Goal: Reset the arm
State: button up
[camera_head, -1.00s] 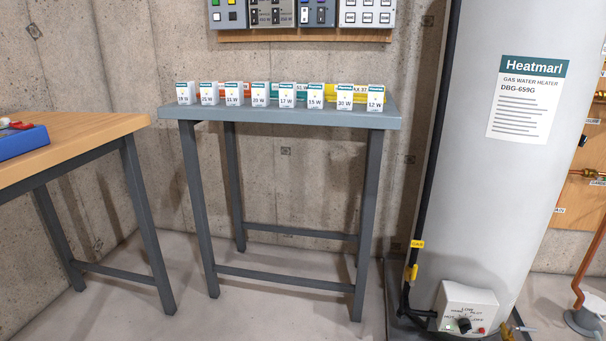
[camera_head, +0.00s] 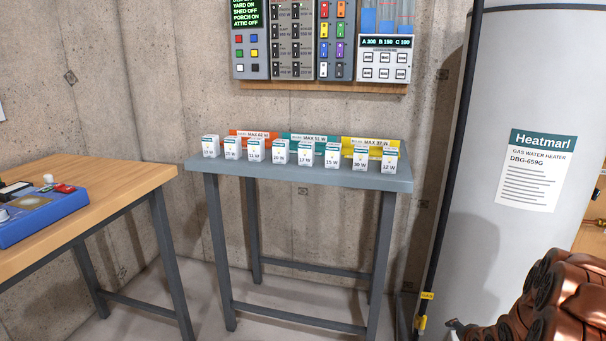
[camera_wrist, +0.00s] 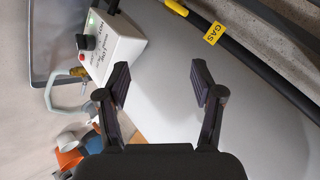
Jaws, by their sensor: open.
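My gripper (camera_wrist: 162,84) shows in the wrist view with its two dark fingers spread apart and nothing between them. It faces the pale side of the water heater (camera_wrist: 160,50), whose white control box (camera_wrist: 118,48) with a red button and a black knob lies just left of the fingers. In the head view my copper-coloured arm (camera_head: 555,305) shows at the lower right, in front of the water heater (camera_head: 530,90).
A grey table (camera_head: 300,172) holds a row of small white boxes and coloured bins. A wooden table (camera_head: 90,205) with a blue device (camera_head: 40,215) stands left. Control panels (camera_head: 320,45) hang above. A black gas pipe (camera_head: 455,170) runs beside the heater.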

jog(key=s+a+r+n+g+p, duration=0.25)
jog(key=s+a+r+p, duration=0.2)
jog(key=r, duration=0.45)
jog(key=s+a+r+n+g+p, duration=0.1)
jog(key=s+a+r+n+p, duration=0.25)
jog(key=a+r, duration=0.4)
jog(key=s+a+r+n+g+p, duration=0.2)
jog(key=s+a+r+p, duration=0.25)
jog(key=r, duration=0.65)
jog(key=s+a+r+n+g+p, duration=0.1)
jog(key=s+a+r+n+p, duration=0.1)
jog(key=s+r, duration=0.4)
jog(key=s+a+r+n+g+y+p, duration=0.1)
jog(key=s+a+r+p, duration=0.4)
jog(key=s, duration=0.5)
jog(key=s+a+r+n+g+p, duration=0.3)
jog(key=s+a+r+n, duration=0.1)
jog(key=s+a+r, duration=0.3)
jog(key=shift+s+a+r+y+p, duration=0.2)
jog(key=shift+s+r+y+p, duration=0.2)
jog(key=shift+s+r, duration=0.55)
